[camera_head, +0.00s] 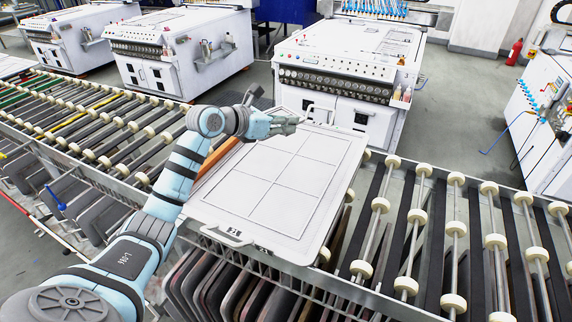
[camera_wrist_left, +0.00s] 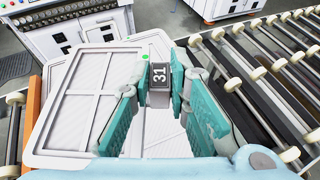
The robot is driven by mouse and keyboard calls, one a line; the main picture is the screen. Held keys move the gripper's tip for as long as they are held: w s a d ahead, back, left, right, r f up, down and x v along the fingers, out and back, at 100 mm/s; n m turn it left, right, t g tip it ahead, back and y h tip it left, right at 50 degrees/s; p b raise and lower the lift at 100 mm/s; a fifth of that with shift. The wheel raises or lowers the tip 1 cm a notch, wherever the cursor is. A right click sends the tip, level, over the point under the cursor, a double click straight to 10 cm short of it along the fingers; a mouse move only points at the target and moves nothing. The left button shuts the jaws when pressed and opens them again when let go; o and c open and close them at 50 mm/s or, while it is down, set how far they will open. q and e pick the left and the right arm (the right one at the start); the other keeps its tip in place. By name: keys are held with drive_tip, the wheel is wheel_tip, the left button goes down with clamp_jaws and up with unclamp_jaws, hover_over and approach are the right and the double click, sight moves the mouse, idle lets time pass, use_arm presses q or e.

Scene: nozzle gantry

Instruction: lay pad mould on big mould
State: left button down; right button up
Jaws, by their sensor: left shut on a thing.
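I cannot tell which of these is the big mould and which the pad mould. A white handle (camera_head: 232,236) sticks out at the near edge. My left gripper (camera_head: 292,121) is over the board's far part. In the left wrist view my left gripper (camera_wrist_left: 157,85) is shut on a small grey piece (camera_wrist_left: 159,82) marked 31, with the board (camera_wrist_left: 52,150) below it. What the piece belongs to is hidden. My right gripper is out of view.
Open rollers (camera_head: 455,230) run on to the right and more rollers (camera_head: 100,140) to the left. Dark slabs (camera_head: 205,282) stand in a rack below the line. A white machine (camera_head: 345,65) stands behind it.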

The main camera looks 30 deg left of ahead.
use_arm(q)
wheel_tip(320, 180, down, 20)
drive_tip(key=b, duration=0.2)
drive_tip(key=shift+r+b, duration=0.25)
drive_tip(key=shift+b, duration=0.15)
drive_tip(key=c, duration=1.5)
unclamp_jaws()
drive_tip(key=shift+s, duration=0.1)
drive_tip(key=shift+c, duration=0.2)
drive_tip(key=shift+r, duration=0.1)
drive_tip(key=p+v, duration=0.2)
drive_tip(key=v, duration=1)
drive_tip(key=shift+s+d, duration=0.1)
